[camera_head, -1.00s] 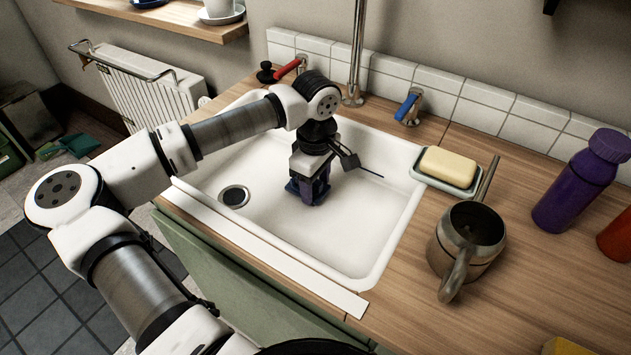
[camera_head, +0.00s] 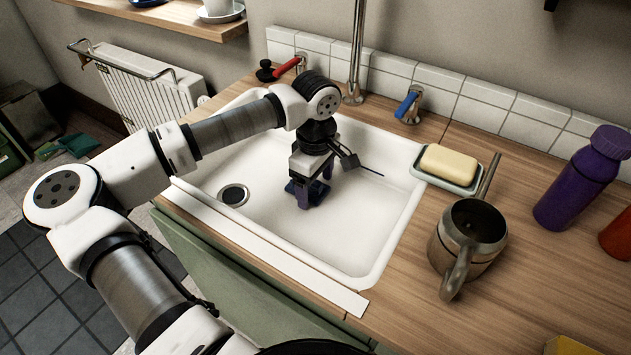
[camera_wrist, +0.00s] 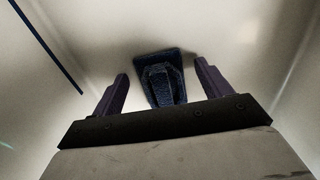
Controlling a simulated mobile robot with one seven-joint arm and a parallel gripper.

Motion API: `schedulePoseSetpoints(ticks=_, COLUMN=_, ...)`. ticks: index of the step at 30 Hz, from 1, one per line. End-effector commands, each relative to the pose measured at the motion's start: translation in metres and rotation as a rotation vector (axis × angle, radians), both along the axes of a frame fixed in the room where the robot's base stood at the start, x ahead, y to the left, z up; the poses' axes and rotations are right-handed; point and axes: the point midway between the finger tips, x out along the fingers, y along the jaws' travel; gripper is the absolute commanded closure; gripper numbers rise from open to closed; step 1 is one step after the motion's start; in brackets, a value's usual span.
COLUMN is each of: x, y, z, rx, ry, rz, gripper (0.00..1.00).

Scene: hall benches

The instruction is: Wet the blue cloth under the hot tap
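The dark blue cloth (camera_wrist: 160,82) lies bunched on the floor of the white sink (camera_head: 372,225), below my gripper. My gripper (camera_wrist: 161,70) points down into the sink. Its two purple fingers are apart, with the cloth between them and a gap on each side. In the head view my gripper (camera_head: 312,193) hides much of the cloth (camera_head: 292,188). The hot tap has a red handle (camera_head: 287,68) at the back left of the sink. The tall metal spout pipe (camera_head: 357,45) stands behind the sink. I see no water running.
A blue-handled tap (camera_head: 406,106) is right of the spout. Soap (camera_head: 448,165), a metal jug (camera_head: 470,235) and a purple bottle (camera_head: 583,180) stand on the right worktop. The drain (camera_head: 234,195) is left of my gripper. A thin dark blue line (camera_wrist: 48,47) shows in the sink.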

Motion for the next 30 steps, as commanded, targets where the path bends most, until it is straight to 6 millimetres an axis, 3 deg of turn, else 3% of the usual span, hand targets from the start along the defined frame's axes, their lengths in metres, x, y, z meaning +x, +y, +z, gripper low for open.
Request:
schedulePoseSetpoints(ticks=10, x=0.001, y=0.000, z=0.011, rx=0.002, ry=-0.002, rz=0.001, gripper=0.23)
schedulePoseSetpoints(ticks=24, x=0.000, y=0.000, z=0.101, rx=0.001, ry=-0.002, rz=0.000, gripper=0.23)
schedulePoseSetpoints(ticks=30, x=0.000, y=0.000, z=0.118, rx=0.000, ry=0.000, rz=0.000, gripper=0.23)
